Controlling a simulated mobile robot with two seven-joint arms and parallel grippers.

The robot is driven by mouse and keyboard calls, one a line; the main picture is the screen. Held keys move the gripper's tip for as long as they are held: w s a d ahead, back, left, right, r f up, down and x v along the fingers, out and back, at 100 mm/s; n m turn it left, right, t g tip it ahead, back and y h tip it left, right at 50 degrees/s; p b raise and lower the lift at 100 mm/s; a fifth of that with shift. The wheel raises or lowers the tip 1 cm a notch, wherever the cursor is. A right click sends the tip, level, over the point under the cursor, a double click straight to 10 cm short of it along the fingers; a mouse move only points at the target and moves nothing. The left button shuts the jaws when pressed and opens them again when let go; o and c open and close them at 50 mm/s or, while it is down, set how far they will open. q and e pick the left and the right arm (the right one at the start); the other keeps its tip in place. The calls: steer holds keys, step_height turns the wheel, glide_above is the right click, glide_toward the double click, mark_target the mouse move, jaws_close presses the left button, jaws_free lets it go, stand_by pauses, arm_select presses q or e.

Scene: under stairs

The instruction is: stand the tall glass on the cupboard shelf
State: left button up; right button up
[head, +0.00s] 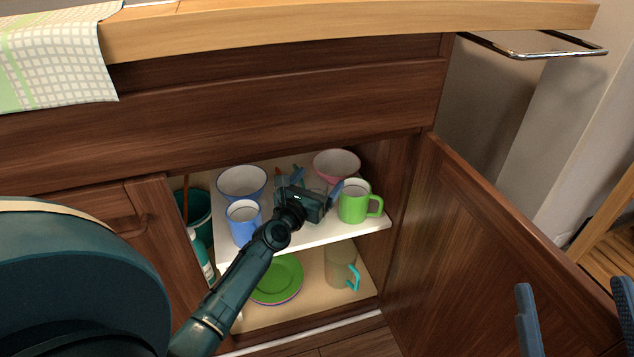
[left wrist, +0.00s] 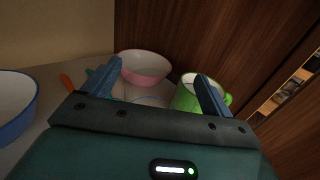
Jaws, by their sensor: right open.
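The cupboard shelf (head: 347,231) is white and sits inside the open cupboard. My left gripper (head: 316,181) reaches in over it, between the cups. In the left wrist view its two blue fingers (left wrist: 155,88) are wide apart. A clear rim, likely the tall glass (left wrist: 148,101), shows between and beyond the fingers, apart from both. The gripper body hides its lower part, so I cannot tell exactly how it stands. In the head view it is mostly hidden behind the gripper. My right gripper (head: 573,308) is open and empty at the lower right, in front of the cupboard door.
On the shelf are a green mug (head: 353,203), a pink bowl (head: 337,165), a blue bowl (head: 242,182) and a blue mug (head: 243,223). Below are green plates (head: 277,279) and a mug with a turquoise handle (head: 340,268). The open door (head: 505,250) bounds the right side.

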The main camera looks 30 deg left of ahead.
arm_select(q)
steer(key=shift+r, duration=0.1)
steer(key=shift+r+p, duration=0.2)
steer(key=shift+p, duration=0.1)
steer(key=s+d+p, duration=0.1)
steer(key=s, duration=1.1)
arm_select(e)
steer(key=shift+s+a+f+m+g+h, duration=0.1)
steer(key=shift+s+f+m+g+h, duration=0.1)
steer(key=shift+f+m+h, duration=0.35)
steer(key=shift+s+a+f+m+g+h, duration=0.1)
steer(key=shift+f+m+g+h, duration=0.1)
steer(key=shift+f+m+h, duration=0.3)
arm_select(q)
steer(key=shift+f, duration=0.15)
arm_select(e)
steer(key=shift+f+y, duration=0.1)
steer(key=shift+y, duration=0.15)
